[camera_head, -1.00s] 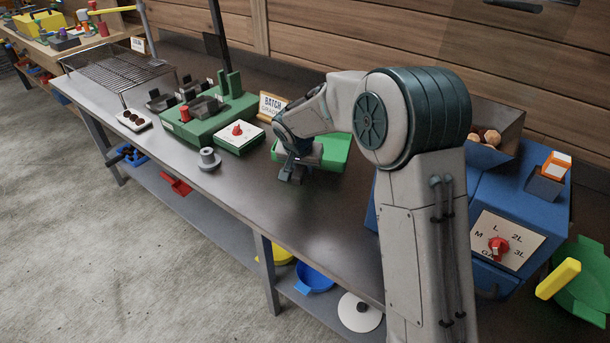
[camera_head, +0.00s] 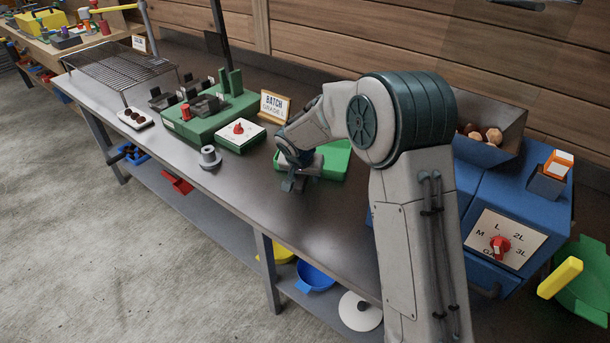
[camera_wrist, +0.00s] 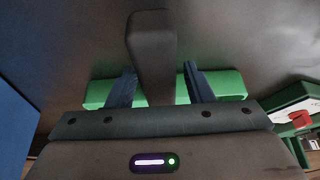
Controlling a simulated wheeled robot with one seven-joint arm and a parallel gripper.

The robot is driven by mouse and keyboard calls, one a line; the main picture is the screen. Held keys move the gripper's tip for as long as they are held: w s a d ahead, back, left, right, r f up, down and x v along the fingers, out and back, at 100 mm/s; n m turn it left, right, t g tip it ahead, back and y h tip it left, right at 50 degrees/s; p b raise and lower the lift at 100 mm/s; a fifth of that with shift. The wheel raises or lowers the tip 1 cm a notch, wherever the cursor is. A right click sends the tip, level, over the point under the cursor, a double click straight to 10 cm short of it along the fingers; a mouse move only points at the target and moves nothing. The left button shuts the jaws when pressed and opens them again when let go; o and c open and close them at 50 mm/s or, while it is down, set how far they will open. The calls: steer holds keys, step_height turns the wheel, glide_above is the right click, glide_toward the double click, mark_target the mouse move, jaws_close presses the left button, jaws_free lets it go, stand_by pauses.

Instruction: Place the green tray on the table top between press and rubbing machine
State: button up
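The green tray (camera_head: 338,160) rests on the table top (camera_head: 250,195), between the green press (camera_head: 215,118) and the blue machine (camera_head: 510,200), which I take as the rubbing machine. My arm hides part of the tray. My gripper (camera_head: 292,184) is low at the tray's near side. In the wrist view, its two blue fingers (camera_wrist: 160,88) stand apart, with a dark grey bar (camera_wrist: 152,45), seemingly the tray's handle, between them. A gap shows at the right finger. The tray's green edge (camera_wrist: 228,84) shows behind the fingers.
A batch sign (camera_head: 274,105) stands behind. A wire rack (camera_head: 118,68) is at the far left. The table front is clear.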

steer(key=shift+r, duration=0.1)
steer(key=v, duration=1.2)
steer(key=shift+s, duration=0.1)
steer(key=s+d+r+n+g, duration=0.1)
steer(key=s+d, duration=0.8)
steer(key=s, duration=0.5)
steer(key=s+d+r+n+g+y, duration=0.1)
steer(key=s+d, duration=0.9)
steer(key=s, duration=0.4)
steer(key=shift+d, duration=0.2)
steer(key=shift+a+r, duration=0.1)
